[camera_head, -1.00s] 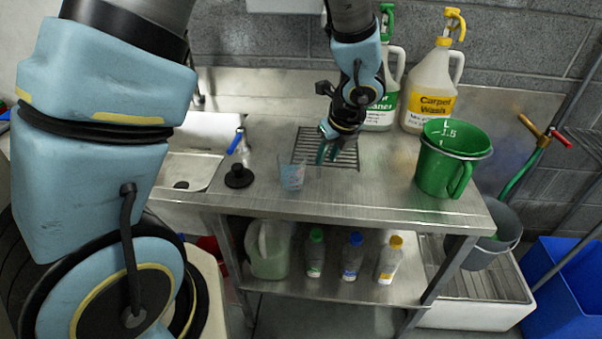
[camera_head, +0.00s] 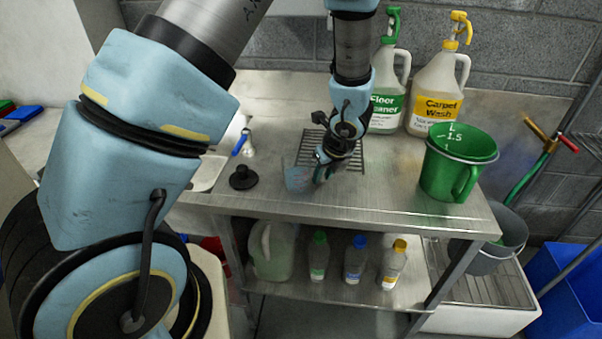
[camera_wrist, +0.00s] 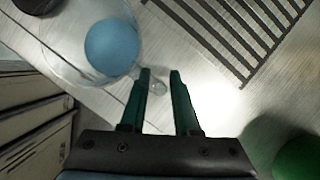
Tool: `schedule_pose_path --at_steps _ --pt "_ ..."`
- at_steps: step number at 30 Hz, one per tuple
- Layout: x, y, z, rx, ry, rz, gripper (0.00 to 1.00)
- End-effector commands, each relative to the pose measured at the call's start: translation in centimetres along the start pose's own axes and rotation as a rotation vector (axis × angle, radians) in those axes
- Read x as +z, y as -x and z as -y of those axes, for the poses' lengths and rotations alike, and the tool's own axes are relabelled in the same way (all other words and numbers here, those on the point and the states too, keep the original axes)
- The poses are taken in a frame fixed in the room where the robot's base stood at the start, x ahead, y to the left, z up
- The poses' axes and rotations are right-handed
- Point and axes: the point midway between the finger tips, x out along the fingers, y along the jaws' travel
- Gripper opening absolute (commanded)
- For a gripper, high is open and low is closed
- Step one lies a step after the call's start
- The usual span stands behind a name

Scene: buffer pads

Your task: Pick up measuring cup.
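A small clear measuring cup (camera_head: 297,179) with faint coloured marks stands near the front of the steel counter. In the wrist view the cup (camera_wrist: 68,62) is at upper left, with a blue disc (camera_wrist: 112,47) showing inside its round outline. My gripper (camera_head: 320,178) is low at the cup's right side. In the wrist view its two green fingers (camera_wrist: 160,75) are apart. A small clear piece, seemingly the cup's handle, shows between them. I cannot tell whether the fingers touch it.
A green jug (camera_head: 455,165) marked 1.5 L stands to the right. A floor cleaner bottle (camera_head: 386,105) and a carpet wash bottle (camera_head: 437,95) stand behind. A black plug (camera_head: 243,178) lies left of the cup. A drain grate (camera_head: 310,147) is set in the counter behind it.

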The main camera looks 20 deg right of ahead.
Motion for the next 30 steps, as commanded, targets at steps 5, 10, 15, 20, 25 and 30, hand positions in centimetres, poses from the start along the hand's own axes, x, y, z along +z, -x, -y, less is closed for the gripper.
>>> schedule_pose_path --at_steps 5,10,15,20,25,30 --pt "0.0 0.01 -0.02 0.0 0.0 0.0 0.1" --pt "0.0 0.02 -0.02 0.0 0.0 0.0 0.0" --pt "0.01 0.02 -0.02 0.0 0.0 0.0 0.0" --pt "0.01 0.03 -0.02 0.0 0.0 0.0 0.0" --pt "0.01 0.03 -0.01 0.0 0.0 0.0 0.0" --pt "0.01 0.03 -0.01 0.0 0.0 0.0 0.0"
